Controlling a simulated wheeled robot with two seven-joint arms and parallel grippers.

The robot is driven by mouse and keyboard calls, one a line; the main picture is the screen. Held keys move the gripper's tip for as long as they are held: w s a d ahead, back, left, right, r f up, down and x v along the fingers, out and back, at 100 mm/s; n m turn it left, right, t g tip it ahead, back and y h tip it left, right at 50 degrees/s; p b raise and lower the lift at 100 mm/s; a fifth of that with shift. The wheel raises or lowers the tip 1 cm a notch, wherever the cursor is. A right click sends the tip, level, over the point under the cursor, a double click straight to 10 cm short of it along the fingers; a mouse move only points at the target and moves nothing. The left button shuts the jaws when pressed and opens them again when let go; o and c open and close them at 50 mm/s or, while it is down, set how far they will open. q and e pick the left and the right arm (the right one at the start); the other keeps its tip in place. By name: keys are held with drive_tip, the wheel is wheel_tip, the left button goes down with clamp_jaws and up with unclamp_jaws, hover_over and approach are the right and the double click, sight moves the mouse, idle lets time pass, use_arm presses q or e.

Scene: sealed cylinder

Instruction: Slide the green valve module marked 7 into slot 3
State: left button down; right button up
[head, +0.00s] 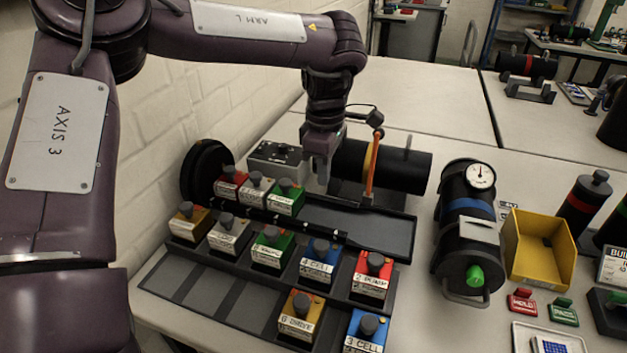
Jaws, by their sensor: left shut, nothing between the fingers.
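A green module (285,200) with a grey knob stands third from the left in the back rail, right of a red module and a grey one. A second green module (268,256) stands in the tilted rack's upper row, between a grey and a blue one. Their labels are too small to read surely, so I cannot tell which is marked 7. My left gripper (322,178) points down, shut and empty, just right of and above the back-rail green module, apart from it. Slot numbers cannot be read. My right gripper is not in view.
The back rail's right part is a bare dark tray (365,232). A black cylinder (405,170) lies behind it. A black canister with a gauge (465,235) and a yellow bin (535,285) stand right. A white brick wall closes the left side.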

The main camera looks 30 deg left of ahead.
sight(286, 195)
use_arm(q)
wheel_tip(286, 195, down, 8)
drive_tip(key=shift+a+r+b, duration=0.1)
drive_tip(key=shift+a+b, duration=0.05)
drive_tip(key=shift+b, duration=0.15)
drive_tip(key=a, duration=0.1)
drive_tip(key=a+p, duration=0.1)
drive_tip(key=shift+s+a+f, duration=0.2)
drive_tip(key=shift+s+a, duration=0.1)
drive_tip(key=shift+a, duration=0.05)
drive_tip(key=shift+s+a, duration=0.15)
drive_tip(key=shift+a, duration=0.45)
drive_tip(key=shift+f, duration=0.1)
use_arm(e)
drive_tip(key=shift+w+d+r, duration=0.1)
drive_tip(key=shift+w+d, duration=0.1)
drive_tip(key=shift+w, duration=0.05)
